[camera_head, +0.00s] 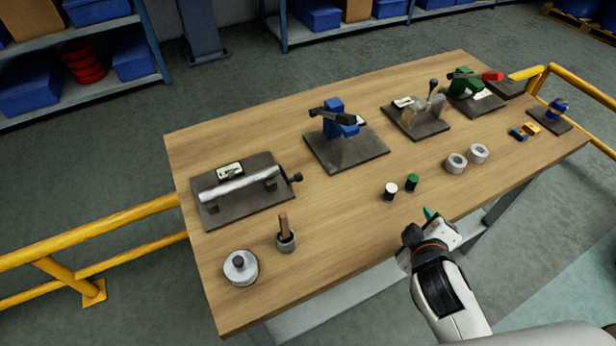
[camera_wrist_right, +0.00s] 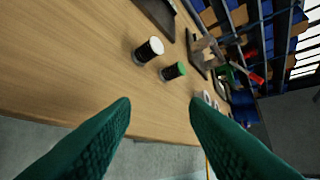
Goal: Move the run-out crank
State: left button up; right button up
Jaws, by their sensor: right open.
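A silver shaft (camera_head: 236,187) lies across supports on a dark plate (camera_head: 222,211) at the left of the table. A small black crank-like knob (camera_head: 297,177) sticks out at its right end, and it looks like the run-out crank. My right gripper (camera_head: 430,214) is at the table's front edge, well to the right of that knob and apart from it. In the right wrist view its two dark green fingers (camera_wrist_right: 160,120) are spread with nothing between them. The knob cannot be made out in the wrist view. My left gripper is not in view.
A white-topped cylinder (camera_head: 390,190) and a green-topped cylinder (camera_head: 411,182) stand near my right gripper. Behind are a blue device (camera_head: 334,119) with a black handle and a green device (camera_head: 465,86) with a red handle. A pot (camera_head: 285,240) with a brown handle stands front left. The front middle is clear.

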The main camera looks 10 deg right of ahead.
aim_at(302, 178)
jog(key=w+a+r+n+t+y, duration=0.1)
jog(key=w+a+r+n+t, duration=0.1)
jog(key=w+r+n+t, duration=0.6)
jog(key=a+r+n+y, duration=0.4)
jog(key=a+n+y, duration=0.15)
jog(key=n, duration=0.65)
jog(key=a+r+n+y, duration=0.4)
jog(key=n+y, duration=0.3)
jog(key=n, duration=0.4)
notch_tip(302, 178, down, 13)
jog(key=a+n+g, duration=0.1)
jog(key=n+g, duration=0.8)
jog(key=n, duration=1.2)
pick_arm(q)
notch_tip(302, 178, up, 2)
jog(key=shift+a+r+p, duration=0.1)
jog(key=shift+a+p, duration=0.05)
jog(key=shift+p, duration=0.95)
pick_arm(e)
jog(key=x, duration=1.2)
jog(key=shift+d+f, duration=0.15)
grip_shut()
